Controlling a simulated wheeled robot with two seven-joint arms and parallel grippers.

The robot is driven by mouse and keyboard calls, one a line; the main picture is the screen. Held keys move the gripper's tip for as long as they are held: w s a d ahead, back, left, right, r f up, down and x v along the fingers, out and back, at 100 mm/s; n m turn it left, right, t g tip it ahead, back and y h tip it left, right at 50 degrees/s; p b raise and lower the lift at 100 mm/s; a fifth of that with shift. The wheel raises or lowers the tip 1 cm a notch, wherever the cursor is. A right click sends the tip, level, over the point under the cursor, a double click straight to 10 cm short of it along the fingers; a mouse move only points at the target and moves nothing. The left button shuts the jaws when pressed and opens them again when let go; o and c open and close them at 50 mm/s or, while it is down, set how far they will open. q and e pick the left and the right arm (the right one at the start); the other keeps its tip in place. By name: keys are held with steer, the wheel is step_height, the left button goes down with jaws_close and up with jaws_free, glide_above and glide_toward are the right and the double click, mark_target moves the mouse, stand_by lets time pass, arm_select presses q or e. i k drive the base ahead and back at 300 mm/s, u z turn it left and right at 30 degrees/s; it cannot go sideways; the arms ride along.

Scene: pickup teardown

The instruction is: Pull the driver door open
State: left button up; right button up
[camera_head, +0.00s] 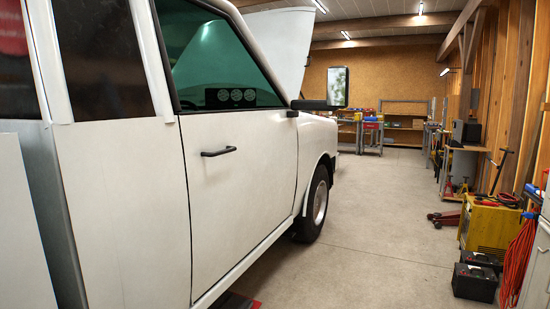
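The white driver door (245,185) is on the left of the head view, on the side of a white pickup. It appears shut, with a dark seam along its rear edge. Its black bar handle (219,151) sits near that rear edge, below the window. A side mirror (337,87) sticks out at the door's front upper corner. Neither of my grippers shows in the head view, and nothing touches the handle.
A yellow machine (487,222), black batteries (474,282) and a red cable (517,260) stand along the right wall. The front wheel (318,203) is ahead of the door. Shelves (404,120) stand at the back.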

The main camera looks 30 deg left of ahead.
mark_target(241, 166)
steer(key=z, duration=0.15)
steer(key=i, duration=1)
steer(key=u, duration=1.05)
steer(key=i, duration=1.15)
steer(key=u, duration=0.9)
